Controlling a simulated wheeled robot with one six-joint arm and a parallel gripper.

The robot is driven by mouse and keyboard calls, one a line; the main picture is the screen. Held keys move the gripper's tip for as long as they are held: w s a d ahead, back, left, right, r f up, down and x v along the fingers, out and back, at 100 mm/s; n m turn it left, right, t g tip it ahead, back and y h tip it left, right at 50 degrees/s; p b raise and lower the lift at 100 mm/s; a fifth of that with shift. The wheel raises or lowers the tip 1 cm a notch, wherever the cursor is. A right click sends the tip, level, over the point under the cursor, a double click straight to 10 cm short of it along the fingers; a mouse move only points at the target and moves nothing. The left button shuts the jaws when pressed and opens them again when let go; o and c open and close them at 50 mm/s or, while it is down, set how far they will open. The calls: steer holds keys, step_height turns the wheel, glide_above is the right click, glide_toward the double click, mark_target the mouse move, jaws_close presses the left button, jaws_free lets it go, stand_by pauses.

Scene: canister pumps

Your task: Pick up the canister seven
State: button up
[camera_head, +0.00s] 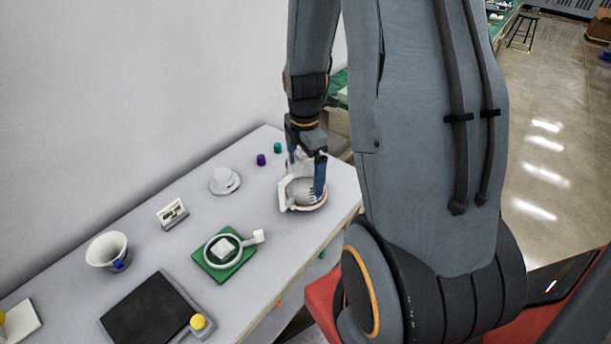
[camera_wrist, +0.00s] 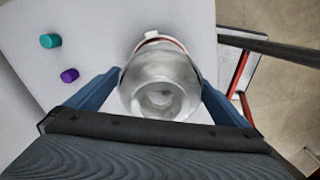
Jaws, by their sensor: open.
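A clear, rounded canister (camera_head: 299,184) stands at the right end of the white table, beside a white upright part and above a red-edged rim. Small dark marks show near it, but I cannot read a seven. My gripper (camera_head: 306,174) points down over it with blue fingers apart. In the wrist view the canister (camera_wrist: 158,88) fills the space between the fingers of my gripper (camera_wrist: 162,92), one on each side. The left finger looks very near its wall; I cannot tell whether it touches. A red ring and white piece show at its far side.
A purple cap (camera_head: 261,160) and a teal cap (camera_head: 277,148) stand left of the canister. A white dish (camera_head: 224,181), a green pad (camera_head: 207,263) with a white ring tool, a white funnel (camera_head: 106,249) and a black pad (camera_head: 150,315) lie further along the white table (camera_head: 180,239).

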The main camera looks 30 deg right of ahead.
steer(key=shift+f, duration=0.3)
steer(key=c, duration=1.4)
steer(key=shift+r, duration=0.15)
